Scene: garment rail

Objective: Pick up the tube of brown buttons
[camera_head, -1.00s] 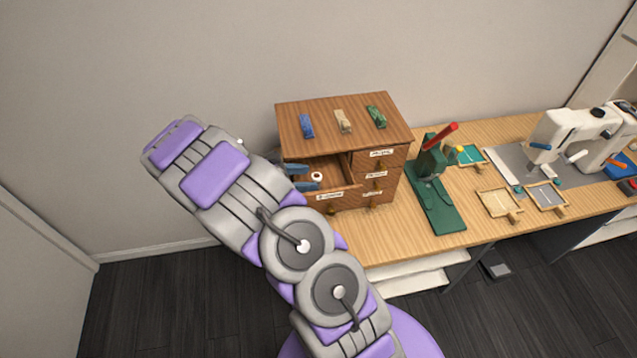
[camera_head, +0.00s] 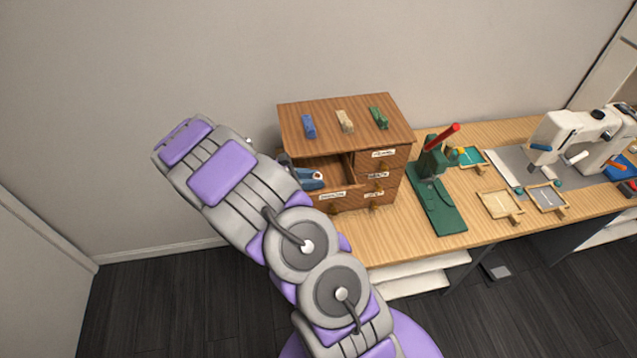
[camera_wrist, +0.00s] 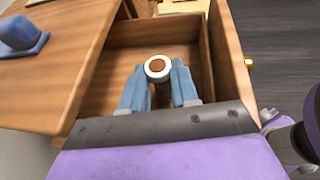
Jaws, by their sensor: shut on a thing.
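The tube of brown buttons (camera_wrist: 158,68) shows end-on in the wrist view, with a white rim around a brown centre. My gripper (camera_wrist: 160,80) has its two blue fingers on either side of the tube, shut on it. They are inside or just above an open wooden drawer (camera_wrist: 113,88). In the head view my gripper (camera_head: 312,177) is at the open drawer (camera_head: 345,172) of the cabinet, and the tube is hidden there behind the fingers.
The wooden cabinet (camera_head: 335,141) carries blue (camera_head: 309,126), beige (camera_head: 345,121) and green (camera_head: 379,117) pieces on top. A green press (camera_head: 437,195) with a red handle stands to its right. Trays and a sewing machine (camera_head: 580,140) are further right.

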